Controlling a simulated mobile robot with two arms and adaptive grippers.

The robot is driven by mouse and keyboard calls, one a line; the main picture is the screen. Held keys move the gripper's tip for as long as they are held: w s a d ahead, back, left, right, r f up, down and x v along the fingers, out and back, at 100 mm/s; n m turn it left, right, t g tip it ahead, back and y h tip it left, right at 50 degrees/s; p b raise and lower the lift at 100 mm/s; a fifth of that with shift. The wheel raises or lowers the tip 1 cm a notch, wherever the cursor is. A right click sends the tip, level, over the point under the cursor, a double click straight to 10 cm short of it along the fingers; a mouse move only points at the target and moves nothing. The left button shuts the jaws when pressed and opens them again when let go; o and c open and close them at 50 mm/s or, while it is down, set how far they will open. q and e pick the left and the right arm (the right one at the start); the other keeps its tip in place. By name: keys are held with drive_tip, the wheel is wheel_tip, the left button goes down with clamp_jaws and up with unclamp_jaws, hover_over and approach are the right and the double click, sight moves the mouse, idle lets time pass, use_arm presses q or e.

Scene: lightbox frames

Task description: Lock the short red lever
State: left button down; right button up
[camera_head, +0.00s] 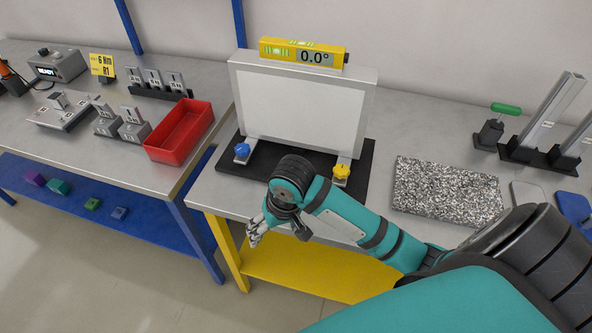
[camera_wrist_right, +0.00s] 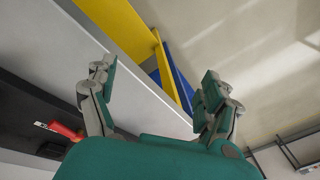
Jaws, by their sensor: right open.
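A short red lever-like part (camera_wrist_right: 66,131) shows at the lower left of the right wrist view, beside the dark base. I do not see it in the head view, where my right arm covers part of the bench. My right gripper (camera_head: 256,232) hangs at the front edge of the bench, in front of the framed white panel (camera_head: 300,105). In the right wrist view its fingers (camera_wrist_right: 160,98) are spread apart with nothing between them. The red part is outside the fingers, to their left. My left gripper is not in view.
The panel stands on a black base (camera_head: 238,168) with a blue knob (camera_head: 242,150) and a yellow knob (camera_head: 341,171). A yellow level (camera_head: 298,52) lies on top. A green-handled clamp (camera_head: 491,128) and a speckled slab (camera_head: 447,190) are right. A red bin (camera_head: 180,131) is left.

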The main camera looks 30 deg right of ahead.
drive_tip(key=w+d+r+m+g+h, duration=0.1)
drive_tip(key=w+d+r+m, duration=0.5)
drive_tip(key=r, duration=0.3)
drive_tip(key=w+d+r+m+g+h, duration=0.1)
drive_tip(key=w+d+r+m, duration=0.45)
drive_tip(key=d+r, duration=0.25)
drive_tip(key=shift+n, duration=0.45)
drive_tip(key=f, duration=0.5)
drive_tip(key=f+p, duration=0.1)
drive_tip(key=f, duration=0.5)
drive_tip(key=f+p, duration=0.1)
drive_tip(key=f, duration=0.5)
drive_tip(key=shift+w+d, duration=0.15)
drive_tip(key=shift+w, duration=0.15)
